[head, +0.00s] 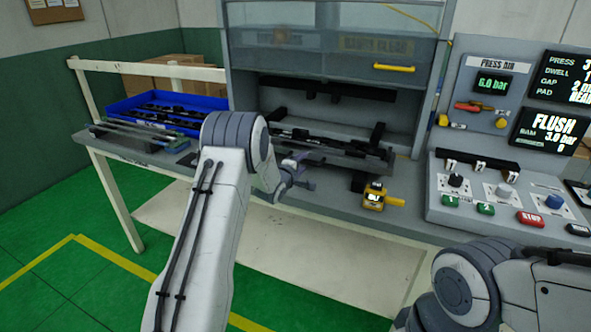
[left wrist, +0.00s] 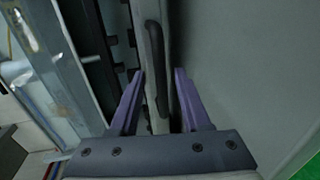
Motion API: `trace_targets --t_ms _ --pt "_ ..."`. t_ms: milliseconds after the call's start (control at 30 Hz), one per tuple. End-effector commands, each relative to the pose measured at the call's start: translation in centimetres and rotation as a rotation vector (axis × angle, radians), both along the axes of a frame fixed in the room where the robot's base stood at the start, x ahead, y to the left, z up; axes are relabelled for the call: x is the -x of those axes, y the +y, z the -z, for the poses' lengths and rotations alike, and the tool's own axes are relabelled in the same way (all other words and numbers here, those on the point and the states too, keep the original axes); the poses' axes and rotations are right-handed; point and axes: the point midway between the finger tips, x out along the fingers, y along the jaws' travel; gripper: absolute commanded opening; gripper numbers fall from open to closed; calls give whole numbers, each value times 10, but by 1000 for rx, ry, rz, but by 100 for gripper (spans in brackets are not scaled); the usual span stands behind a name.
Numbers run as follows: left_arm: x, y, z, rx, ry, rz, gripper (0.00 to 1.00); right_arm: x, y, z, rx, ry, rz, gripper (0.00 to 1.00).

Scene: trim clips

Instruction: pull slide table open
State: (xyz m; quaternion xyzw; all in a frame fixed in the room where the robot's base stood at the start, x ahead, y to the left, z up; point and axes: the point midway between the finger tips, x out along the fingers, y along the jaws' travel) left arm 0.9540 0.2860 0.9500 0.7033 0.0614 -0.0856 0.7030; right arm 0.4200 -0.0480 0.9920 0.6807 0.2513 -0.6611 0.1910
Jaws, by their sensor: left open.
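The slide table (head: 335,153) is a dark, low assembly in the press bay in the head view. My left gripper (head: 298,172) is at its front edge and hides part of it. In the left wrist view a dark bar handle (left wrist: 153,45) runs along a grey edge. The open purple fingers of my left gripper (left wrist: 160,75) lie on either side of the handle in the picture. I cannot tell whether they touch it. My right gripper is not in view; only part of my right arm shows at lower right.
A blue bin (head: 165,105) with dark parts stands at the left of the bench. A yellow device (head: 375,196) sits on the bench's front, right of my gripper. A control panel (head: 500,190) with buttons is at right. The press guard (head: 335,50) with a yellow handle is raised above the bay.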

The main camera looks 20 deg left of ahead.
Motion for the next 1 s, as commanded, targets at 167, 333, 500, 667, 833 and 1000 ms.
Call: trace_targets --t_ms 167,333,500,667,833,1000 --pt "33 2 -6 -1 0 -2 47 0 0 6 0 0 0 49" --pt "61 3 -12 0 1 -1 47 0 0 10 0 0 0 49" --pt "79 4 -16 0 0 -2 47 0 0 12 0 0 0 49" --pt "84 4 -17 -1 0 -1 47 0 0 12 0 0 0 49" --pt "84 4 -17 -1 0 -1 47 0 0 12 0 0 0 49" --pt "84 4 -17 -1 1 -1 47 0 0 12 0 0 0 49"
